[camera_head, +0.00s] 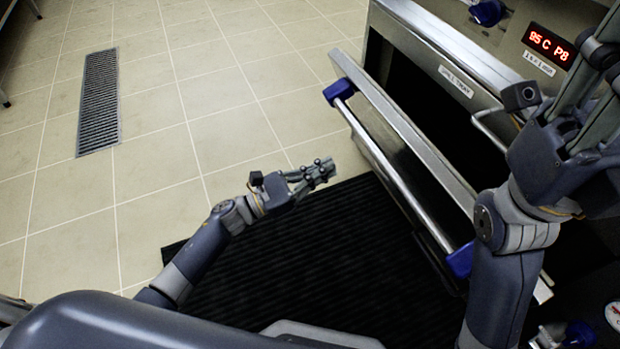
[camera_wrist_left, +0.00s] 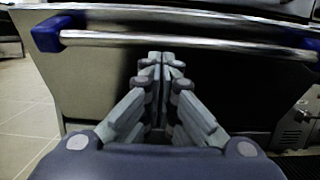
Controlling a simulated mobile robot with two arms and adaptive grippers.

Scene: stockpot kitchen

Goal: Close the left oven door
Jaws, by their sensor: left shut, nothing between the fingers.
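The oven door (camera_head: 400,135) is a steel panel that stands partly open, tilted out from the oven front, with a dark gap behind it. Its bar handle (camera_head: 390,180) has blue end mounts. My left gripper (camera_head: 326,168) is shut and empty, in front of the door and to the left of the handle. In the left wrist view the closed fingertips (camera_wrist_left: 161,56) point at the door front (camera_wrist_left: 85,90), just below the handle bar (camera_wrist_left: 200,42); I cannot tell if they touch. My right gripper (camera_head: 597,85) is at the right edge, its fingertips cut off.
The steel oven front carries a red display (camera_head: 549,46) and a blue knob (camera_head: 487,12). A black ribbed mat (camera_head: 320,265) lies below the door. The tiled floor (camera_head: 150,150) to the left is clear, with a drain grate (camera_head: 98,103) set in it.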

